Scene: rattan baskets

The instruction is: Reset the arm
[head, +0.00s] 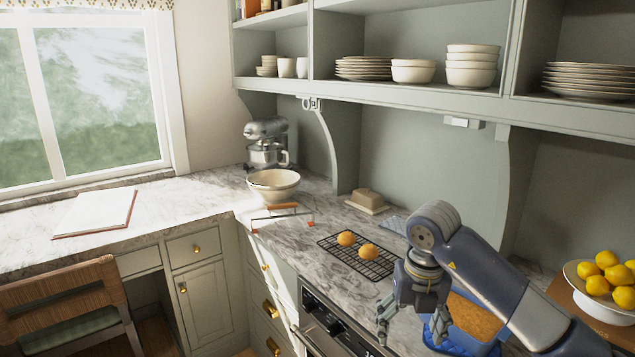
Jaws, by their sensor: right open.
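My right arm comes in from the lower right, and my right gripper (412,325) points down over the front of the marble counter. Its fingers are apart and I see nothing between them. It is just left of a blue-rimmed dish with brown contents (474,317), which the arm partly hides. A black wire rack (365,262) with two round orange-brown items (347,239) lies left of and behind the gripper. My left gripper is not in view.
A bowl of lemons (604,308) stands at the right. A mixing bowl (273,187), stand mixer (267,141) and butter dish (366,200) stand further back. Shelves with dishes (468,77) hang above. An open book (96,213) and a wicker chair (70,305) are at the left.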

